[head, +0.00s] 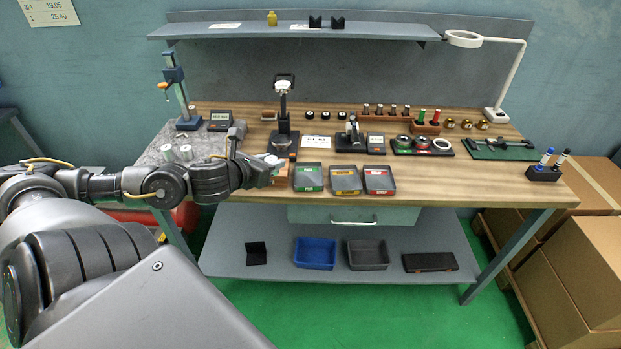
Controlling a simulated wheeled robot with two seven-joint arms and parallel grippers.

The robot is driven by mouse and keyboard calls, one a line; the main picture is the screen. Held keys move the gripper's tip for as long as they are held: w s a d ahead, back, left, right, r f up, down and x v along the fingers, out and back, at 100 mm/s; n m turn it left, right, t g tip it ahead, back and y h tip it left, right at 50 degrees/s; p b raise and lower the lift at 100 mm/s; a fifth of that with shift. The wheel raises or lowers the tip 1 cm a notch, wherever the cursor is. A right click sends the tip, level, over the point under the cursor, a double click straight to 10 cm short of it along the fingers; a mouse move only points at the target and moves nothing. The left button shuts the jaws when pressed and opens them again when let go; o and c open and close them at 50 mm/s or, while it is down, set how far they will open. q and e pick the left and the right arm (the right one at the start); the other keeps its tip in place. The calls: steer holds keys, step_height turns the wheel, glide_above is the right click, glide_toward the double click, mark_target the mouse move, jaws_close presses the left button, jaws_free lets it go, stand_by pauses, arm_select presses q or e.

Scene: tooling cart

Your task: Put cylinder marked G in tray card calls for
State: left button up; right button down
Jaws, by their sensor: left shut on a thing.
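My left gripper (272,170) is shut at the front left of the wooden worktop, just left of the trays. A pale round top shows at its fingers, likely a cylinder (271,158); the fingers hide most of it and no letter is readable. Three dark trays stand in a row: green-labelled (308,188), yellow-labelled (345,190) and red-labelled (379,190). A white card (316,141) lies behind the green-labelled tray, its print too small to read. Two metal cylinders (186,151) stand on the granite plate, their marks unreadable. My right gripper is out of view.
The granite plate (205,143) covers the worktop's left end. A gauge stand (283,130) rises behind the gripper, and a second device (352,135) stands behind the trays. Ring gauges (420,143) lie right of them.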

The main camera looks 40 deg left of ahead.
arm_select(q)
steer(key=shift+w+f, duration=0.2)
steer(key=shift+w, duration=0.1)
steer(key=w+f, duration=0.2)
steer(key=w, duration=0.2)
steer(key=w+d+f+p, duration=0.1)
steer(key=w+f, duration=0.2)
steer(key=w, duration=0.1)
steer(key=w+f+p, duration=0.1)
steer(key=w+f, duration=0.2)
steer(key=w, duration=0.1)
steer(key=shift+d+f, duration=0.1)
steer(key=shift+d, duration=0.05)
steer(key=shift+w+f, duration=0.15)
steer(key=shift+f, duration=0.2)
steer(key=f, duration=0.1)
steer(key=f+p, duration=0.1)
steer(key=f, duration=0.1)
steer(key=shift+w+p, duration=0.25)
steer(key=shift+p, duration=0.1)
steer(key=shift+f, duration=0.35)
